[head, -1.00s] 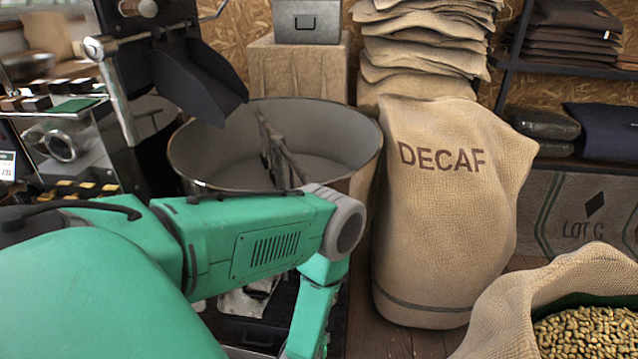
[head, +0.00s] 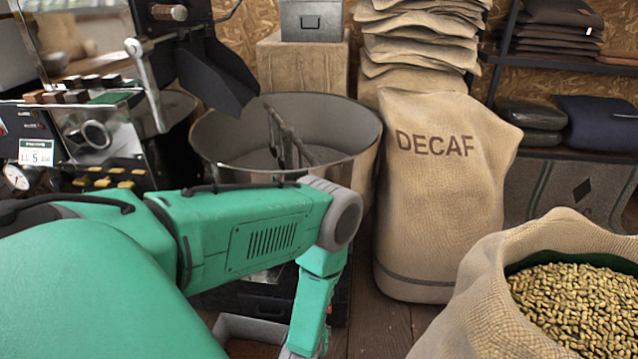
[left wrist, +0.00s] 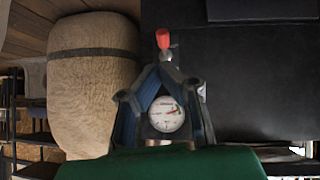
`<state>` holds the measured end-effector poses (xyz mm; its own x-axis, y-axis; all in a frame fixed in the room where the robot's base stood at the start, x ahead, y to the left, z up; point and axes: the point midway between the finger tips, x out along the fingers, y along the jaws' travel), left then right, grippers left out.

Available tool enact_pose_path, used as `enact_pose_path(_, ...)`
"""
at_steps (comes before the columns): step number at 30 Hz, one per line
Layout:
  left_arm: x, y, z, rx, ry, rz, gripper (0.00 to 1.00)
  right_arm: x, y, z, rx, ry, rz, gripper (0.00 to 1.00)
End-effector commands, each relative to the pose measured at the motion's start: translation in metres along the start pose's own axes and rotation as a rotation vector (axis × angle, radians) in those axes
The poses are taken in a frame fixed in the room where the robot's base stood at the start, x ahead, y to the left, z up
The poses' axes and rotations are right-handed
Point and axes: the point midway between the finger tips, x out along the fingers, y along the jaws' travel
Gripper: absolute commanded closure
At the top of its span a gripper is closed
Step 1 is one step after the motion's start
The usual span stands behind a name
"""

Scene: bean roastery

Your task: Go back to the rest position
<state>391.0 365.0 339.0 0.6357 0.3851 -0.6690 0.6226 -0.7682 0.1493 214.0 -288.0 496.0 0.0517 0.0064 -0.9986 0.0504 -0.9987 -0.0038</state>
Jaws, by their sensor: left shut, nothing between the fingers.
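My left arm (head: 245,235) reaches across the lower left of the head view and bends downward, and its gripper is out of that picture. In the left wrist view my left gripper (left wrist: 163,68) is shut and empty, its two fingers meeting at the tips. A round white dial (left wrist: 166,114) shows through the opening between the finger linkages. A red knob-like piece (left wrist: 163,39) appears just beyond the fingertips, and I cannot tell whether they touch. My right gripper is in neither view.
A round cooling pan (head: 350,160) stands behind my left arm, beside the roaster (head: 90,135). A DECAF sack (head: 440,200) stands right of it. An open sack (head: 480,290) of beans is at the lower right. Some wooden floor (head: 375,320) is bare between them.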

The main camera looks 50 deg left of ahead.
Motion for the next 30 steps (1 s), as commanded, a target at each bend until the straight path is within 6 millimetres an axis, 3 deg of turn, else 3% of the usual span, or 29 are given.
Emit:
enact_pose_path(15, -0.003, 0.002, -0.001, 0.005, 0.004, -0.003, 1.0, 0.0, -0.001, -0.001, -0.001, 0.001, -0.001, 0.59)
enact_pose_path(19, -0.02, 0.011, -0.005, 0.046, -0.052, 0.015, 1.0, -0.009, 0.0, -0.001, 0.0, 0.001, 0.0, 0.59)
enact_pose_path(23, -0.08, 0.03, -0.014, 0.193, -0.227, 0.062, 1.0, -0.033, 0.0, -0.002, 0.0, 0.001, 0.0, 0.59)
enact_pose_path(26, -0.148, 0.035, -0.026, 0.36, -0.402, 0.107, 1.0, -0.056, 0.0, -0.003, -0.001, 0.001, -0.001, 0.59)
enact_pose_path(30, -0.236, 0.023, -0.042, 0.568, -0.602, 0.147, 1.0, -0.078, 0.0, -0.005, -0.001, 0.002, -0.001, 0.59)
